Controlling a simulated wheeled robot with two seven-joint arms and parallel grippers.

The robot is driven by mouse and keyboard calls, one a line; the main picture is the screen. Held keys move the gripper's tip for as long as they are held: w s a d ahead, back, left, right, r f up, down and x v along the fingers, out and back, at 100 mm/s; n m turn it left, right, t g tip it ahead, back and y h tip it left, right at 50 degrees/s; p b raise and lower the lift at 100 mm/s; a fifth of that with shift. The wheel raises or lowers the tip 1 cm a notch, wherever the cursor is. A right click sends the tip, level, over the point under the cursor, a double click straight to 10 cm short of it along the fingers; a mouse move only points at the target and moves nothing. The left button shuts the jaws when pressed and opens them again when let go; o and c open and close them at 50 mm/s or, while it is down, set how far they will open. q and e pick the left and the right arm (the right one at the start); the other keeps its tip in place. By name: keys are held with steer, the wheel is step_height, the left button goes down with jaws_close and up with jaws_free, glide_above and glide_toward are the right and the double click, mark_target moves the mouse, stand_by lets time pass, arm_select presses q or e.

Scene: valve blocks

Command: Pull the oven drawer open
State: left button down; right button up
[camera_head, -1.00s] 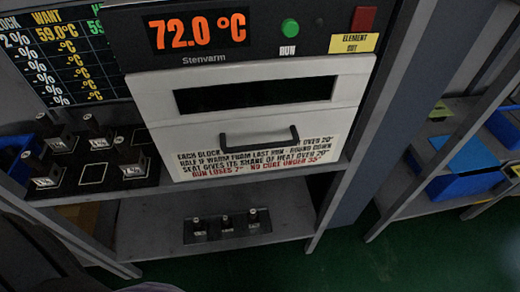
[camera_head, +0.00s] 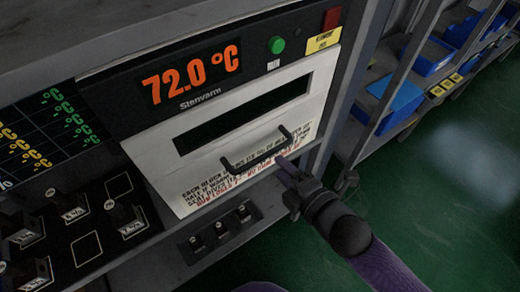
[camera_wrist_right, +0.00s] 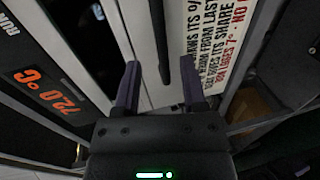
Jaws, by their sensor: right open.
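The oven (camera_head: 200,50) shows 72.0 °C on its display. Below it is the white drawer front (camera_head: 240,135) with a dark window, looking shut. A black bar handle (camera_head: 258,155) stands out from its lower part; it also shows in the right wrist view (camera_wrist_right: 163,40). My right gripper (camera_head: 284,166) is open with its fingertips close to the right part of the handle. In the right wrist view, the handle appears between the two spread fingers (camera_wrist_right: 161,70), and I cannot tell whether it touches either one. My left gripper is not in view.
Dark valve blocks (camera_head: 122,218) stand on a marked board at lower left. A small rack (camera_head: 222,230) with several pieces sits on the shelf below the oven. Blue bins (camera_head: 395,100) fill a shelf unit at right. Green floor (camera_head: 440,200) is clear at lower right.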

mark_target(267, 153)
steer(key=b+x, duration=0.1)
steer(key=x, duration=0.5)
steer(key=shift+w+f, duration=0.1)
steer(key=shift+w, duration=0.05)
jaws_close()
stand_by(0.7)
stand_by(0.4)
